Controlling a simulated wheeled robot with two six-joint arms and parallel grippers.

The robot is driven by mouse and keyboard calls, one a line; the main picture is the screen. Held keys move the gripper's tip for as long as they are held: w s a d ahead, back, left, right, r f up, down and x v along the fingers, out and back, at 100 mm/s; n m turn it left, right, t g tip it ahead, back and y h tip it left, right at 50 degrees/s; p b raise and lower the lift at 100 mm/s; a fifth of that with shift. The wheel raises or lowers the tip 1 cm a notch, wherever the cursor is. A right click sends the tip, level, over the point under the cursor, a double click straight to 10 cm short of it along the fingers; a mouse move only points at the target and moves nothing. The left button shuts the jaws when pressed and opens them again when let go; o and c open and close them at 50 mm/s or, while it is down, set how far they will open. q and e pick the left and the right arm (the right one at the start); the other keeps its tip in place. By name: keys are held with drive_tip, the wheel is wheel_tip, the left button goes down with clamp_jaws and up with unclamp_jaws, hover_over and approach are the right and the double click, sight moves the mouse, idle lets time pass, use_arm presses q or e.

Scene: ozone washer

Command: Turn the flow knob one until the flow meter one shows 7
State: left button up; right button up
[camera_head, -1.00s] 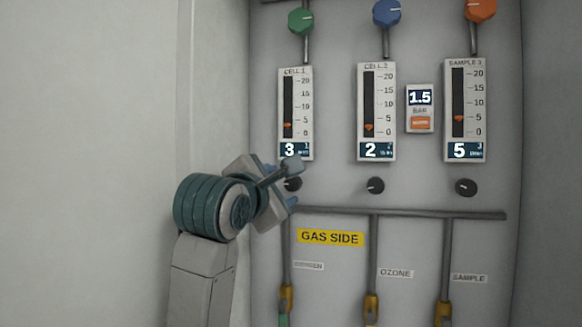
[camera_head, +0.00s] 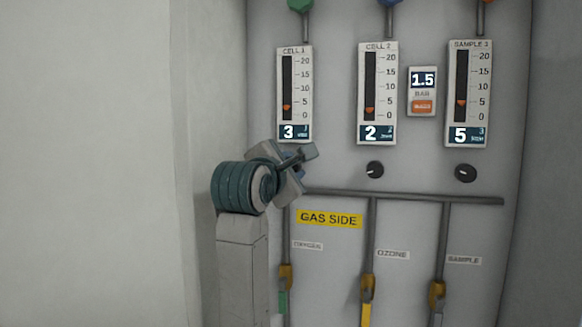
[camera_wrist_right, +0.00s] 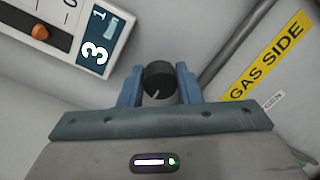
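Flow meter one, labelled CELL 1 (camera_head: 294,95), is on the panel and its display reads 3. The display also shows in the right wrist view (camera_wrist_right: 96,50), tilted. Flow knob one (camera_wrist_right: 159,83) is a black round knob with a white mark, below that meter. In the head view it is hidden behind my right gripper (camera_head: 300,172). My left gripper is not in view.
The CELL 2 meter (camera_head: 377,92) reads 2 and the SAMPLE 3 meter (camera_head: 469,94) reads 5, each with a black knob below. A grey horizontal pipe (camera_head: 420,197) runs under the knobs. A pressure display (camera_head: 422,80) reads 1.5.

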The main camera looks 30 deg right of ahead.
drive_tip(key=c, duration=0.4)
drive_tip(key=shift+o, duration=0.2)
drive_tip(key=shift+f, duration=0.1)
drive_tip(key=shift+f+m+b, duration=0.2)
drive_tip(key=shift+m+b, duration=0.5)
drive_tip(key=shift+b, duration=0.35)
drive_tip(key=m+b, duration=0.4)
drive_tip(key=b, duration=0.1)
drive_tip(key=m+b, duration=0.2)
drive_tip(key=m, duration=0.1)
drive_tip(key=shift+y, duration=0.4)
drive_tip(key=shift+m+b, duration=0.8)
drive_tip(key=shift+m, duration=0.2)
drive_tip(key=shift+r, duration=0.1)
drive_tip(key=shift+m, duration=0.4)
